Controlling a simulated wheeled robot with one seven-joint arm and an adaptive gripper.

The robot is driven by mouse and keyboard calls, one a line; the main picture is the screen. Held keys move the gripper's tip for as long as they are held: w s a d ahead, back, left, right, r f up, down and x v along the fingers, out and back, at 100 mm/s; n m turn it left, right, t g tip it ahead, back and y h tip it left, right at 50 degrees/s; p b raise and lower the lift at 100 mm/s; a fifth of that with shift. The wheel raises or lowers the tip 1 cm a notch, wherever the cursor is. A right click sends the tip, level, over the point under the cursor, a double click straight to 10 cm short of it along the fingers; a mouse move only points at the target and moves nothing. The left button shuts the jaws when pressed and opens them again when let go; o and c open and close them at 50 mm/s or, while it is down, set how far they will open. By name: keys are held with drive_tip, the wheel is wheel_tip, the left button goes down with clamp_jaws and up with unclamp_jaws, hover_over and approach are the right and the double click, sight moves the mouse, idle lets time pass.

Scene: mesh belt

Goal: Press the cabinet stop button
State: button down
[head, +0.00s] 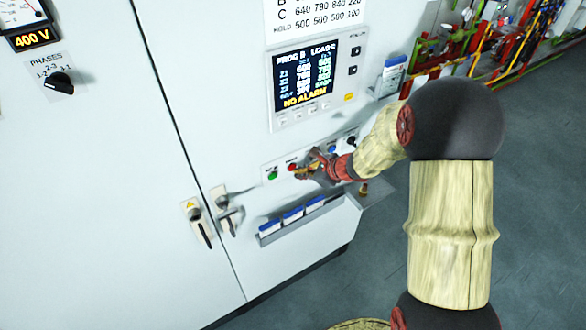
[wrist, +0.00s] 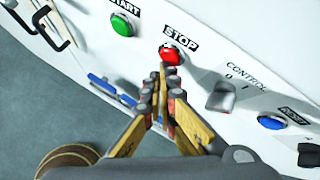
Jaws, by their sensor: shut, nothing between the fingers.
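The red stop button (wrist: 171,56) sits on the cabinet's white button strip under a STOP label (wrist: 181,37) in the wrist view. In the head view the red button (head: 292,167) shows just left of my gripper (head: 299,173). In the wrist view my gripper (wrist: 163,72) is shut and empty, its fingertips just below the red button in the picture. Whether they touch it I cannot tell. The button's lower edge is close to or partly behind the fingertips.
A green START button (wrist: 122,25) is left of the red one. A CONTROL switch (wrist: 221,97) and a blue button (wrist: 271,122) are to the right. Door handles (head: 198,224) and a blue-and-white card rack (head: 293,214) are on the cabinet front. A display panel (head: 306,78) is above.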

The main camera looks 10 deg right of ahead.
drive_tip(key=shift+w+a, duration=0.15)
drive_tip(key=shift+w, duration=0.3)
idle(0.5)
drive_tip(key=shift+s, duration=0.15)
drive_tip(key=shift+s+d+b, duration=0.3)
drive_tip(key=shift+s+b, duration=0.1)
drive_tip(key=shift+s, duration=0.35)
drive_tip(key=s, duration=0.1)
drive_tip(key=s+d+b, duration=0.1)
drive_tip(key=s, duration=0.2)
drive_tip(key=shift+s+d, duration=0.25)
drive_tip(key=shift+s, duration=0.1)
idle(0.8)
